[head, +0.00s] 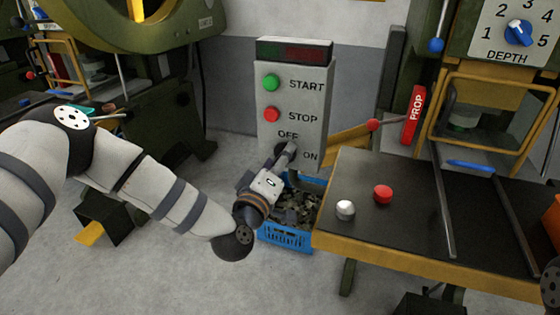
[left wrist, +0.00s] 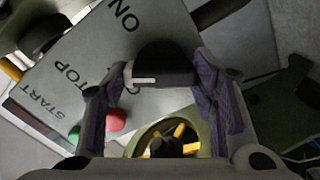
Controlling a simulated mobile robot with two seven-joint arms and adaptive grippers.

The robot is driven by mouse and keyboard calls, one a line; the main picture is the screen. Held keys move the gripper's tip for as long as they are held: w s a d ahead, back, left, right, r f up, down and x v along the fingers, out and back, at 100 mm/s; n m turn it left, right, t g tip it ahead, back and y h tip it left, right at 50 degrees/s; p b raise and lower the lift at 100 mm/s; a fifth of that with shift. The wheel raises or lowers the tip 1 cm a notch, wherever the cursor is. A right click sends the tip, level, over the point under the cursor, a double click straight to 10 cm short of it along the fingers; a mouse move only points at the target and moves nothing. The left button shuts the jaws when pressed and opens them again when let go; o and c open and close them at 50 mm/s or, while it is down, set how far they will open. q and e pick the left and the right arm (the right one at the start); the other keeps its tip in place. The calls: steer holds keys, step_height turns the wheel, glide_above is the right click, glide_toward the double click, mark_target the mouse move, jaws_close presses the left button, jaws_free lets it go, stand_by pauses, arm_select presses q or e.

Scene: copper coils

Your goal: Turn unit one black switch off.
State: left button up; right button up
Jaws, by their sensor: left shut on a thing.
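The grey control box (head: 290,110) stands upright with a green START button (head: 271,83), a red STOP button (head: 271,115) and a black switch (head: 280,149) below, marked OFF above and ON to its right. My left gripper (head: 288,152) is at the switch and covers part of it. In the left wrist view the gripper (left wrist: 165,88) has its two purple-padded fingers on either side of the black switch (left wrist: 168,62), shut on it. A white mark shows on the knob's left part. The OFF label there is mostly hidden.
A blue crate of scrap (head: 285,236) stands on the floor below the box. A dark press table (head: 380,225) with a silver knob (head: 345,210) and a red knob (head: 383,194) is at the right. A red PROP handle (head: 414,115) is beyond it.

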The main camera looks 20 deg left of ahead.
arm_select(q)
steer(key=shift+n+b, duration=0.45)
steer(key=shift+n, duration=2.65)
arm_select(e)
steer(key=shift+s+f, duration=0.45)
steer(key=shift+f, duration=0.1)
arm_select(q)
steer(key=o, duration=1.1)
steer(key=shift+o, duration=0.2)
steer(key=s, duration=1.2)
steer(key=shift+a, duration=0.25)
